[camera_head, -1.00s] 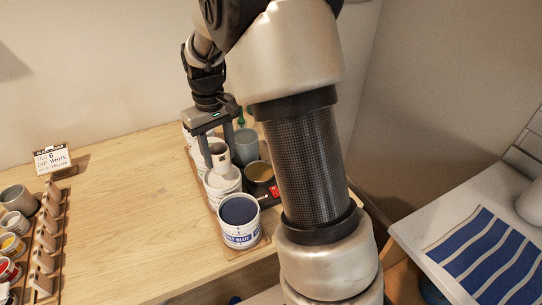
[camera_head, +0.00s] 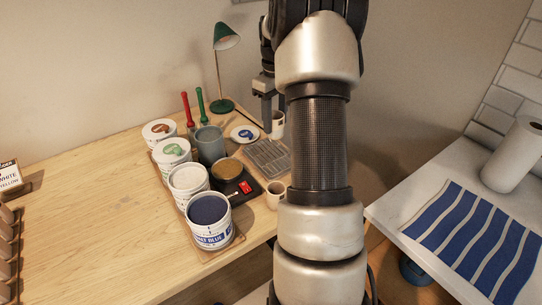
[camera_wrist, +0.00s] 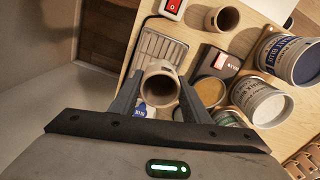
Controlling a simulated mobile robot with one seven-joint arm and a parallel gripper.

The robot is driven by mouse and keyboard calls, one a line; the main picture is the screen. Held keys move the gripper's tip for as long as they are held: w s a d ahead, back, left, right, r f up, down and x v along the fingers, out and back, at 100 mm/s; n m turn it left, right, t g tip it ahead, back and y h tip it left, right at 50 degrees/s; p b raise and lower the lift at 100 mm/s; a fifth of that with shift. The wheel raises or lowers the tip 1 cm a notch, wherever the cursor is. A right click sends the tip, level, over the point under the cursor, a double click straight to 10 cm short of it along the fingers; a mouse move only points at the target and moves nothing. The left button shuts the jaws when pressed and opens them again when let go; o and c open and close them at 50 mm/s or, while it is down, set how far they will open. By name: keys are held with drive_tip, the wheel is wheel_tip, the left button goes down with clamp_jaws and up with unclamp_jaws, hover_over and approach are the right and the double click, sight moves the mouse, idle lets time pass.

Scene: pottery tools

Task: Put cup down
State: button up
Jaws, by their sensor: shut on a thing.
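My gripper (camera_head: 272,108) is shut on a small pale cup (camera_head: 278,124) at the back right of the wooden table, partly behind my arm. In the wrist view the cup (camera_wrist: 160,86) sits between the two fingers, its open mouth facing the camera. A grey ribbed tray (camera_head: 268,160) lies close by, and it shows just beyond the cup in the wrist view (camera_wrist: 160,48). I cannot tell whether the cup touches the table.
A second cup (camera_head: 274,194) stands near the table's front edge. A green lamp (camera_head: 222,104) stands behind.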

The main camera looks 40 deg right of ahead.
drive_tip(key=f, duration=1)
drive_tip(key=shift+d, duration=0.2)
drive_tip(key=shift+f, duration=0.15)
drive_tip(key=o, duration=1.2)
wheel_tip(320, 180, up, 12)
drive_tip(key=shift+r, duration=0.2)
